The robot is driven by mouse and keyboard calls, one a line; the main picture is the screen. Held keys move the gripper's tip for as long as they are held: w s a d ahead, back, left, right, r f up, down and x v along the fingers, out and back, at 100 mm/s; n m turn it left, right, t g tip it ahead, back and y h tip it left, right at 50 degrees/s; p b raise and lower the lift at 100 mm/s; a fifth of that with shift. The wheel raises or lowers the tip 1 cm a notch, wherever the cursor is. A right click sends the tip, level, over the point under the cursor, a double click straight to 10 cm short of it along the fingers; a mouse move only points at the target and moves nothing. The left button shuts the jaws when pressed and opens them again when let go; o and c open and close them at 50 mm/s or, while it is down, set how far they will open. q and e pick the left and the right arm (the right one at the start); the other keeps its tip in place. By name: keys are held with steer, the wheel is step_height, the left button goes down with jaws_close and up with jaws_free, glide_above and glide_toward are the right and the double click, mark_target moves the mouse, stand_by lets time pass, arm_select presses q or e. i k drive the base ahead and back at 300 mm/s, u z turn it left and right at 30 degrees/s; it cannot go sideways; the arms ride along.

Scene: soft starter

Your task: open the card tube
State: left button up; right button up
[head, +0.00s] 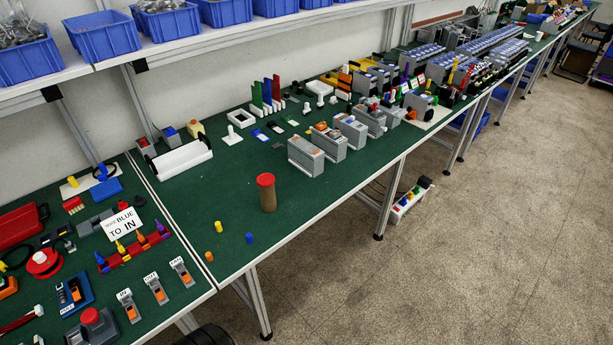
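The card tube (268,196) stands upright on the green table, close to its front edge. It is a brown cylinder with a red cap (265,180) on its top end. The cap sits on the tube. Neither of my grippers shows in the head view, and nothing touches the tube.
A small yellow peg (218,227) and a small blue peg (249,238) stand left of the tube. Grey device boxes (306,156) stand behind it to the right. A sign (122,223) and several parts crowd the left table. Blue bins (104,35) line the shelf above.

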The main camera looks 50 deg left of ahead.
mark_target(268, 199)
steer(key=i, duration=2.4)
steer(key=u, duration=2.6)
